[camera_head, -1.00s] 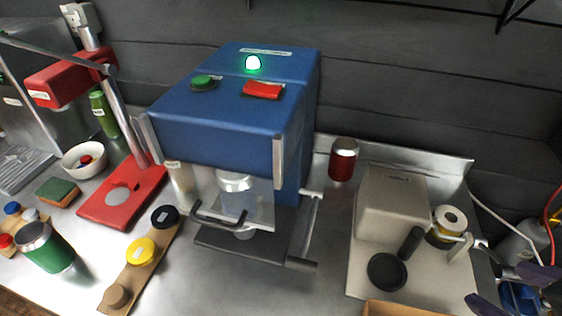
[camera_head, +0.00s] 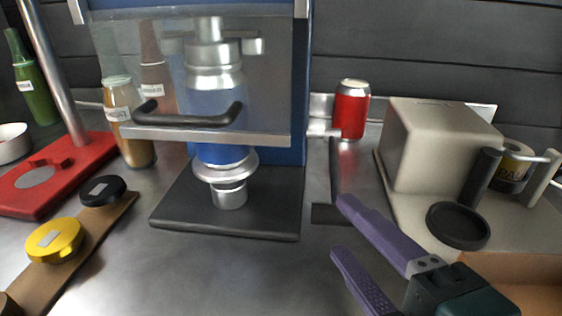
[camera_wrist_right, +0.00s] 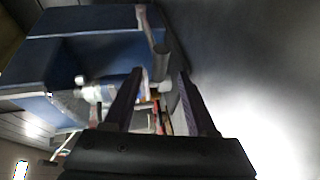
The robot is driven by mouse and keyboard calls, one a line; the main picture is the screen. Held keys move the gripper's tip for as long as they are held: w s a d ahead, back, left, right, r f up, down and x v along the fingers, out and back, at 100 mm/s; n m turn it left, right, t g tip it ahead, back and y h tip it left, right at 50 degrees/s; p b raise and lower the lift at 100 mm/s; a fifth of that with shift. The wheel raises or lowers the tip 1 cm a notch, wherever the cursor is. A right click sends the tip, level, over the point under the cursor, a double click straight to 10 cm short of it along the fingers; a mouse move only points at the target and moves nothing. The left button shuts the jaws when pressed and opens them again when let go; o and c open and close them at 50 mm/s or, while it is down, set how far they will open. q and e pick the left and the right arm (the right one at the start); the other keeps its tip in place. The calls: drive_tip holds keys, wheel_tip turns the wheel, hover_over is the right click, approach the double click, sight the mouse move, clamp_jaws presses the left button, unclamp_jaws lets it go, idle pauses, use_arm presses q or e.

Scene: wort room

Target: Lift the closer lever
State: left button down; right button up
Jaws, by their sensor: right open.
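The closer is the blue machine (camera_head: 306,80) with a clear door over a can chuck. Its lever (camera_head: 333,165) hangs down on the right side from a metal pivot, with a dark grip (camera_head: 326,214) low near the base plate. In the right wrist view, the lever's dark cylindrical grip (camera_wrist_right: 160,62) shows ahead, between the fingertips in the picture. My right gripper (camera_head: 338,224), with purple fingers, is open beside the grip; it also shows in the wrist view (camera_wrist_right: 160,74). The upper finger overlaps the lever's end in the head view, and I cannot tell contact. My left gripper is out of view.
A red can (camera_head: 351,110) stands behind the lever. A beige machine (camera_head: 440,140) with a black disc (camera_head: 458,225) is to the right. A wooden strip with a yellow lid (camera_head: 55,240) and a red stand (camera_head: 60,180) are left. Bare counter lies in front.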

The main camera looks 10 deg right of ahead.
sight(335, 169)
drive_tip(key=x, duration=0.7)
drive_tip(key=shift+w, duration=0.4)
drive_tip(key=shift+c, duration=0.4)
clamp_jaws()
idle(0.5)
